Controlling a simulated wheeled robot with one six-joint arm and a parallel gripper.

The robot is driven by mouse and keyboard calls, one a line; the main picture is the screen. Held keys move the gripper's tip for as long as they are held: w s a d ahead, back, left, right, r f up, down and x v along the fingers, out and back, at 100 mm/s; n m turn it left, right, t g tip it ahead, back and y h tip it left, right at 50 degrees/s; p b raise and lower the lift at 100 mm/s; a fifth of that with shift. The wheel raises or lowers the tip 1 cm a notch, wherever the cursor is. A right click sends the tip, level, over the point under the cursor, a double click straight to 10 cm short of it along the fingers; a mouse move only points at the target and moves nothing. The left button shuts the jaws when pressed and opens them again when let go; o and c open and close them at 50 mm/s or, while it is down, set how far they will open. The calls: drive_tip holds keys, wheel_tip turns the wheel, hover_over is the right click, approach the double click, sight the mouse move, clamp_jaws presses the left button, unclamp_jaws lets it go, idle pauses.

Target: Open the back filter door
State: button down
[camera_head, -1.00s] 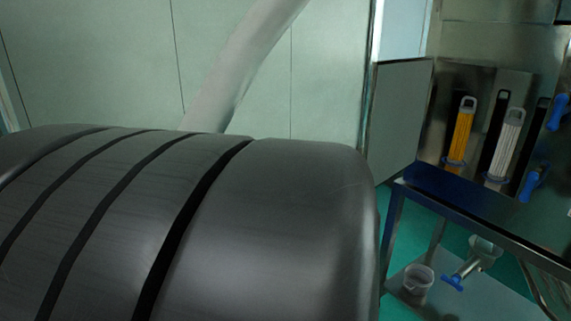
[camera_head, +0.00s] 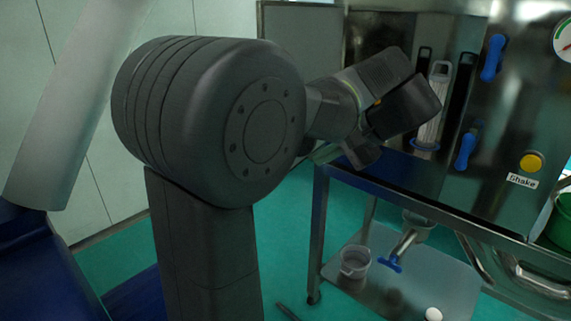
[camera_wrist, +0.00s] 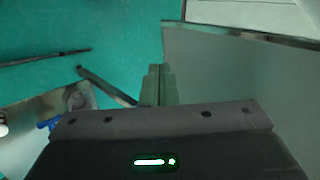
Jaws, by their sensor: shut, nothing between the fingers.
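A flat grey panel, which looks like the back filter door (camera_head: 300,40), stands swung out at the left side of the steel machine in the head view. The opening beside it shows a white filter (camera_head: 437,90) with a handle. In the wrist view the grey door (camera_wrist: 240,75) fills the right side, with a metal edge along its top. My gripper (camera_wrist: 158,72) is shut and empty, just left of the door's face; I cannot tell whether it touches. In the head view my gripper (camera_head: 325,154) is partly hidden by my wrist, in front of the machine's left side.
The machine's front has blue handles (camera_head: 492,58), a yellow Shake button (camera_head: 531,162) and a gauge (camera_head: 566,40). Its steel frame has a lower shelf (camera_head: 440,285) holding a white bucket (camera_head: 355,262) and a blue-handled valve (camera_head: 392,262). Green floor (camera_head: 290,230) lies open to the left.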

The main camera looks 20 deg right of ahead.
drive_tip(key=w+a+r+p+x, duration=0.1)
drive_tip(key=r+x, duration=0.1)
drive_tip(key=x, duration=1)
drive_tip(key=shift+w+a+f, duration=0.2)
drive_tip(key=shift+w+a, duration=0.05)
drive_tip(key=shift+w, duration=0.25)
